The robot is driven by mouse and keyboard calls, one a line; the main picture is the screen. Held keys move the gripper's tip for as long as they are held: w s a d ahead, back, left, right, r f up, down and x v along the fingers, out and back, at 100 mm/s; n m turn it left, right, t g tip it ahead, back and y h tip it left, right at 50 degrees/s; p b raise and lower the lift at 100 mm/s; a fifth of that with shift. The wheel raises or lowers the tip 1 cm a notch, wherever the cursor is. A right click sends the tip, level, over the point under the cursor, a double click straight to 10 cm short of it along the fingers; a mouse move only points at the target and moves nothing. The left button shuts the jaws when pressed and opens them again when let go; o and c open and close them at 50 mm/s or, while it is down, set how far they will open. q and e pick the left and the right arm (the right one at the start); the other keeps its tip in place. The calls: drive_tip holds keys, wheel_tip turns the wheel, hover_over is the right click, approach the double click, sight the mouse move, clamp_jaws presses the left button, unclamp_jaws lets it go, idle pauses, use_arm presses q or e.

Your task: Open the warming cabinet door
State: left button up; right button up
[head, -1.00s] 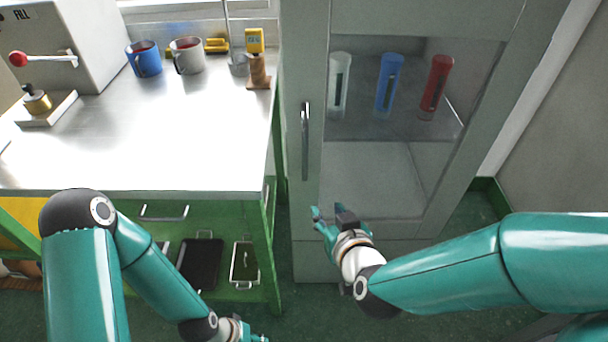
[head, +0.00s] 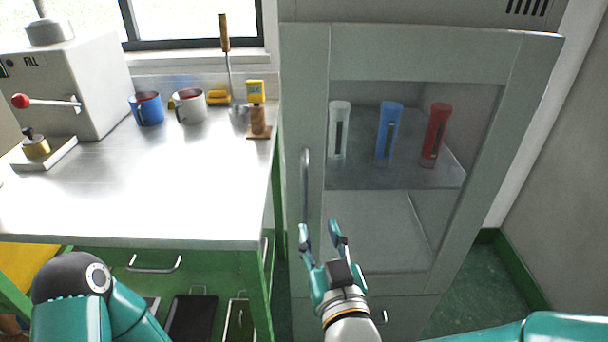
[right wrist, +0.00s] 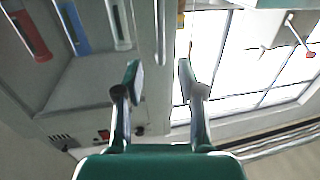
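The grey warming cabinet (head: 420,55) stands right of the bench. Its glass-fronted door (head: 312,110) looks shut, with a vertical metal bar handle (head: 306,170) on its left side. My right gripper (head: 319,227) is open and empty, low in front of the door. Its fingers point up toward the door by the handle's lower part. In the right wrist view the handle (right wrist: 160,35) lines up with the gap between the open fingers (right wrist: 158,78), apart from them. My left arm shows at the lower left, but its gripper is out of view.
Behind the glass stand a white tube (head: 339,135), a blue tube (head: 389,130) and a red tube (head: 435,135). The steel-topped bench (head: 150,205) with green drawers is close left of the cabinet. Green floor (head: 470,280) is clear at the right.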

sight(306, 192)
drive_tip(key=w+p, duration=0.1)
drive_tip(key=w, duration=0.3)
drive_tip(key=w+a+p, duration=0.1)
drive_tip(key=w, duration=0.3)
drive_tip(key=w+a+p, duration=0.1)
drive_tip(key=w, duration=0.3)
drive_tip(key=shift+w+a+f, duration=0.1)
drive_tip(key=shift+w+a, duration=0.05)
drive_tip(key=shift+a, duration=0.1)
use_arm(q)
wheel_tip(306, 192, up, 4)
drive_tip(key=shift+r, duration=0.2)
use_arm(e)
clamp_jaws()
